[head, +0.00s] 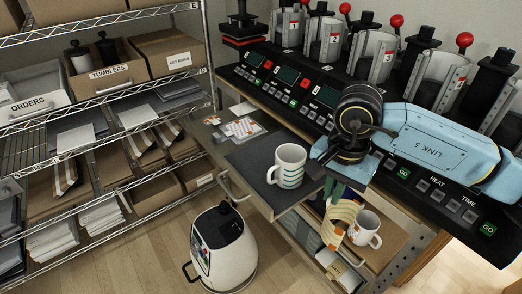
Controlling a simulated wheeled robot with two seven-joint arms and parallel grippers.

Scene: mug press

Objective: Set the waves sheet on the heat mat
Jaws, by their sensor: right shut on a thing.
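My right gripper (343,195) hangs below its dark wrist, to the right of the dark grey heat mat (249,160) and past the mat's edge. It is shut; directly below the fingers shows a cream and yellow striped curved sheet (340,226). It looks like the held thing, but the grip itself is hard to make out. I cannot tell whether its print is waves. A white mug with teal wavy bands (289,165) stands upright on the mat. My left gripper is not in view.
A row of mug presses (385,55) lines the back of the bench. Printed sheets (243,128) lie left of the mat. A white mug with an orange mark (365,230) stands on a lower shelf. A white machine (222,245) stands on the floor; wire shelving is at left.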

